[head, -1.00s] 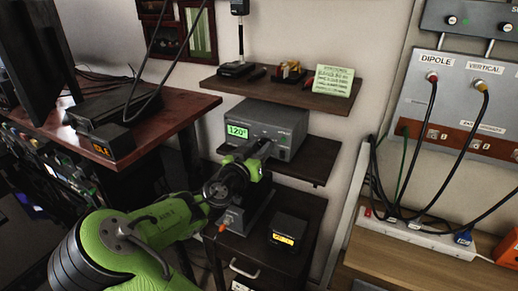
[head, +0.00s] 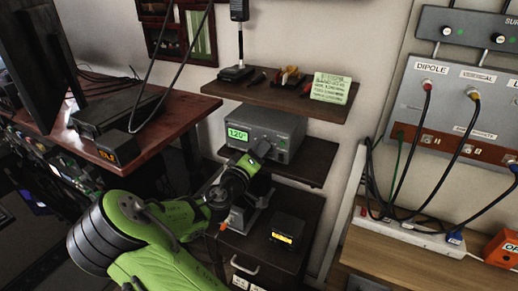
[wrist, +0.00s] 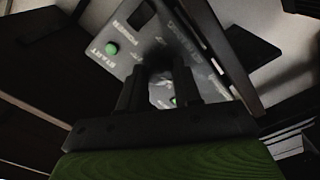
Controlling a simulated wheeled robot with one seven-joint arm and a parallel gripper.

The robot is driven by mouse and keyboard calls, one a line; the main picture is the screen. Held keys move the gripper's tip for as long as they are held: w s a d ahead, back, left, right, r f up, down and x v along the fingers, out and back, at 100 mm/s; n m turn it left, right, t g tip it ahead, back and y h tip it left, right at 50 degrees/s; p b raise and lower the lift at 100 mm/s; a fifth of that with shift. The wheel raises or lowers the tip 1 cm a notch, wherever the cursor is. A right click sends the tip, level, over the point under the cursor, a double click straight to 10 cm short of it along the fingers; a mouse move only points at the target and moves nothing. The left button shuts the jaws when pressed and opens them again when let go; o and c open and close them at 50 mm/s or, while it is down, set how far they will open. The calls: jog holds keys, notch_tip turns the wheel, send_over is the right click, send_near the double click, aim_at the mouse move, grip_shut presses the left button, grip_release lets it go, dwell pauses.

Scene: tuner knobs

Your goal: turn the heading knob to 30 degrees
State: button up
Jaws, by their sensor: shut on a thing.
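The grey control box (head: 285,126) sits on the middle shelf, and its lit green display (head: 237,134) reads 120°. My gripper (head: 262,150) is at the front of this box, right of the display. In the wrist view my gripper (wrist: 158,92) has its two dark fingers close against the labelled grey panel (wrist: 140,62). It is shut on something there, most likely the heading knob. A green button (wrist: 112,48) shows left of the fingers.
A shelf (head: 285,96) with a pale green note (head: 331,87) is above the box. A small box with an amber display (head: 287,231) sits below, right of my arm. Cables hang from the antenna panel (head: 460,105) at right. A wooden desk (head: 165,125) stands at left.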

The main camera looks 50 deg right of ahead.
jog(key=shift+n+p, duration=0.3)
jog(key=shift+n, duration=0.3)
jog(key=o, duration=1.1)
jog(key=shift+c, duration=0.2)
jog(key=shift+a, duration=0.15)
jog(key=v, duration=1.5)
jog(key=shift+a+p, duration=0.25)
jog(key=shift+p, duration=0.2)
jog(key=shift+s, duration=0.15)
